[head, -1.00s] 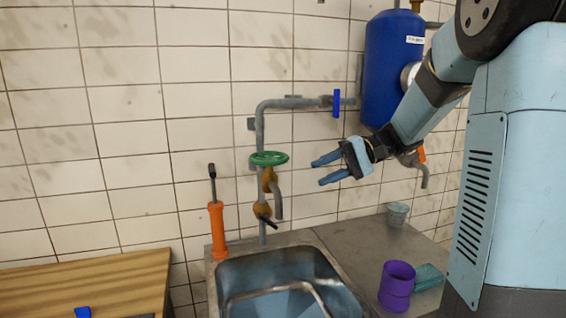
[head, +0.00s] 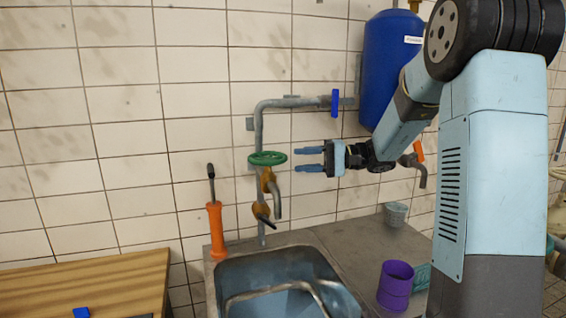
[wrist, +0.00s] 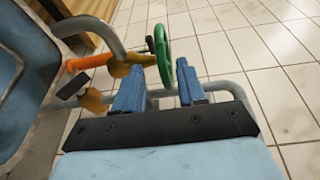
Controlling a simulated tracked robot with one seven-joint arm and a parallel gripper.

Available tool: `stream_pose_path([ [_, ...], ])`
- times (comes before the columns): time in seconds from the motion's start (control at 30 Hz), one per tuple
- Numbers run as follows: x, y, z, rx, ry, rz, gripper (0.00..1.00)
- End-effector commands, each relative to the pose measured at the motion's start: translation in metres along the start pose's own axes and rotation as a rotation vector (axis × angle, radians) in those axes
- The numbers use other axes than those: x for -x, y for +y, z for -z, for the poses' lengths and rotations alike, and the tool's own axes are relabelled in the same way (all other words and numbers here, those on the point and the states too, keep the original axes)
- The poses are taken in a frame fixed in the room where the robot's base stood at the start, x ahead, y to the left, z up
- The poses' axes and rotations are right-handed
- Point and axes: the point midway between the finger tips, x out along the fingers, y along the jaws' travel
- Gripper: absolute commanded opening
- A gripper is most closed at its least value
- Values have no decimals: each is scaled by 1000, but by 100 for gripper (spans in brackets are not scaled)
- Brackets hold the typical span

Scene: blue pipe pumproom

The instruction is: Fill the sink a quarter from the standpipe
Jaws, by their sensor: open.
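The grey standpipe (head: 259,132) runs down the tiled wall behind the sink (head: 232,271). A green handwheel (head: 268,158) sits on its brass tap (head: 268,180), with a grey downturned spout (head: 278,207) above the sink. My gripper (head: 297,159) is open and empty, its blue fingers pointing left at the wheel from the right. In the head view the tips look just short of the wheel's rim. In the wrist view the green handwheel (wrist: 165,48) shows between and beyond the open fingers, nearer the right one. I cannot tell if it is touched. The sink's bottom is partly hidden.
A brass fitting with a black lever (head: 262,213) is below the wheel. A blue handle (head: 335,102) and blue tank (head: 388,70) are above right. A purple container (head: 396,285) and grey bucket (head: 396,214) stand at right.

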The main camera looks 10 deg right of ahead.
Motion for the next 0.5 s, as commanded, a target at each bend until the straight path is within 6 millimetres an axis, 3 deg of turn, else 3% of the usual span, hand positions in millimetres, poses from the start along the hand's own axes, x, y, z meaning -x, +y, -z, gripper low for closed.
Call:
stream_pose_path([
  [0.2,-36,0,-1,0,-2,0,40],
  [0.5,-59,0,0,0,1,0,40],
])
